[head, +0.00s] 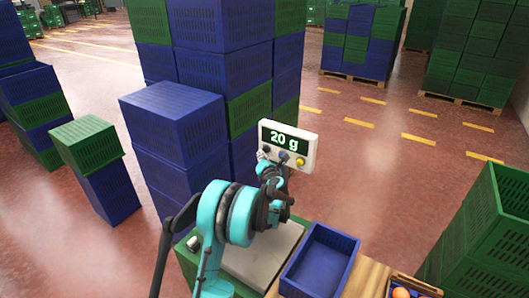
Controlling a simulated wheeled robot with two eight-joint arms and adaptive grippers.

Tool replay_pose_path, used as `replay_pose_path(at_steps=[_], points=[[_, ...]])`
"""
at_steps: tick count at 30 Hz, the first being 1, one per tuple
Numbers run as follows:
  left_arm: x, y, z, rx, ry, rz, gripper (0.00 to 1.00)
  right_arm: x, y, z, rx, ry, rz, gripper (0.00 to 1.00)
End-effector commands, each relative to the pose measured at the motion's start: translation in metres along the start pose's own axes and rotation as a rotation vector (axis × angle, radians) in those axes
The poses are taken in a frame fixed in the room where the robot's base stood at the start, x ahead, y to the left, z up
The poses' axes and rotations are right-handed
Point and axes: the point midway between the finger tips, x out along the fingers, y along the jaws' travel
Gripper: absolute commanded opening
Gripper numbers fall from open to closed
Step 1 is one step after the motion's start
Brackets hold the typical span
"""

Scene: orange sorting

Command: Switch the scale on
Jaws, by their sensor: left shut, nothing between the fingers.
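The scale's display box (304,147) is pale, with a lit green readout of "20 g" and several knobs or buttons along its lower edge, one of them yellow. The scale's flat grey plate (262,262) is below it, partly hidden by my arm, and its visible part looks bare. My left gripper (266,158) is shut and empty, up against the lower left of the display box. I cannot tell whether it touches a button. My right gripper is not in view.
An empty blue tray (342,241) stands right of the plate on a wooden table (368,279). An orange (401,293) lies at the bottom right edge. Tall stacks of blue and green crates (222,40) stand close behind the scale.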

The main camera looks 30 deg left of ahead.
Motion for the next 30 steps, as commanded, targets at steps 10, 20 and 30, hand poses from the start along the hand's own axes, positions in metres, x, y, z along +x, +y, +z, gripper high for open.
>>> replay_pose_path(at_steps=[10, 20, 30], points=[[-0.004, 0.003, -0.003, 0.000, 0.000, 0.000, 0.00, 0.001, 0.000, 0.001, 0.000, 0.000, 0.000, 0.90], [-0.019, 0.014, -0.015, -0.001, 0.000, 0.000, 0.00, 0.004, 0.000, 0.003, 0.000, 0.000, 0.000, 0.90], [-0.038, 0.027, -0.028, -0.001, 0.000, 0.000, 0.00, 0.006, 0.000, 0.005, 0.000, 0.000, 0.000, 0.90]])
